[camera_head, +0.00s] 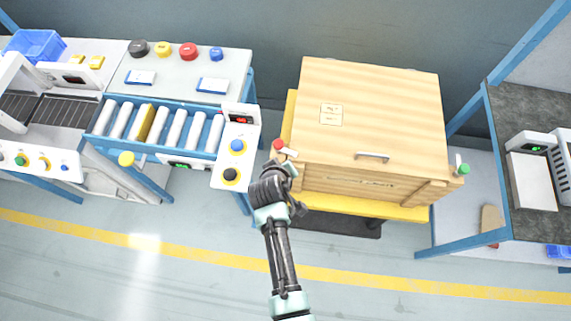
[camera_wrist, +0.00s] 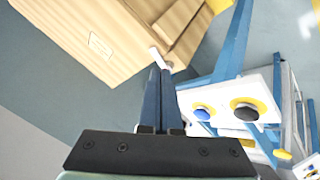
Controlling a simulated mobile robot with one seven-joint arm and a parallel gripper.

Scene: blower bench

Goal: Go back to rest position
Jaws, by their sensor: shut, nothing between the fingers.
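My gripper (camera_wrist: 160,78) is shut and empty, with its two dark fingers pressed together in the wrist view. In the head view my arm reaches up from the bottom, and the gripper is at the left front corner of a wooden crate (camera_head: 375,100). A red-tipped white piece (camera_head: 280,146) shows at that corner, just beyond the gripper. In the wrist view a white piece (camera_wrist: 157,56) is by the fingertips; I cannot tell whether they touch. The crate (camera_wrist: 75,30) fills the upper left there, its lid closed.
The crate stands on a yellow platform (camera_head: 410,213). Left of my gripper is a control panel (camera_head: 234,165) with a blue and a black button, beside a roller conveyor (camera_head: 170,128). A dark-topped bench (camera_head: 510,110) stands at the right. The floor in front is free.

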